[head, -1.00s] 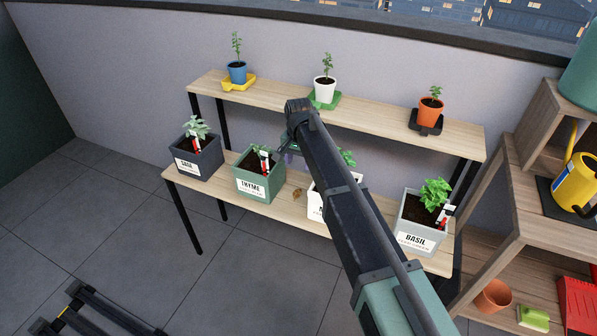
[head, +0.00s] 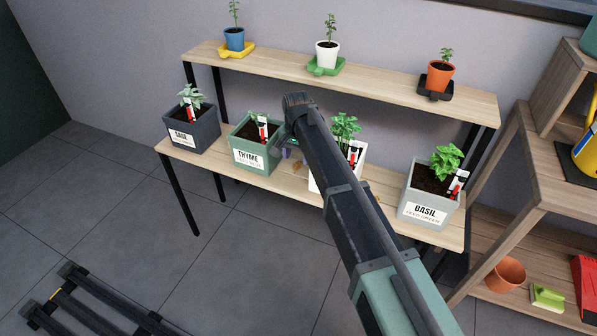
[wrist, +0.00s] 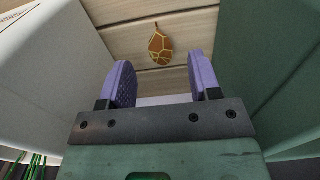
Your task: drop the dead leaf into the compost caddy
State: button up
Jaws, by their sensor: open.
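The dead leaf (wrist: 159,46), brown-orange with yellow veins, lies on the wooden lower shelf, just beyond my fingertips in the wrist view. In the head view the leaf (head: 298,166) is small, between the green thyme pot (head: 255,145) and the white pot (head: 321,176). My gripper (wrist: 161,78) is open and empty, its purple fingers pointing at the leaf from between the two pots. In the head view my gripper (head: 287,152) is partly hidden by my arm. I cannot make out a compost caddy in either view.
The white pot (wrist: 45,75) and the thyme pot (wrist: 275,75) flank my gripper closely. A sage pot (head: 192,125) and a basil pot (head: 428,190) share the lower shelf. Small potted plants stand on the upper shelf (head: 390,84). A wooden rack (head: 540,160) stands at right.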

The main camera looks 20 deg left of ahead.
aim_at(297, 165)
notch_tip(297, 165, down, 4)
jog(key=b, duration=0.2)
jog(key=shift+w+f+b, duration=0.1)
jog(key=shift+b, duration=0.3)
jog(key=shift+r, duration=0.2)
jog(key=c, duration=1)
grip_shut()
notch_tip(297, 165, up, 20)
jog(key=p, duration=2)
jog(key=shift+p, duration=0.3)
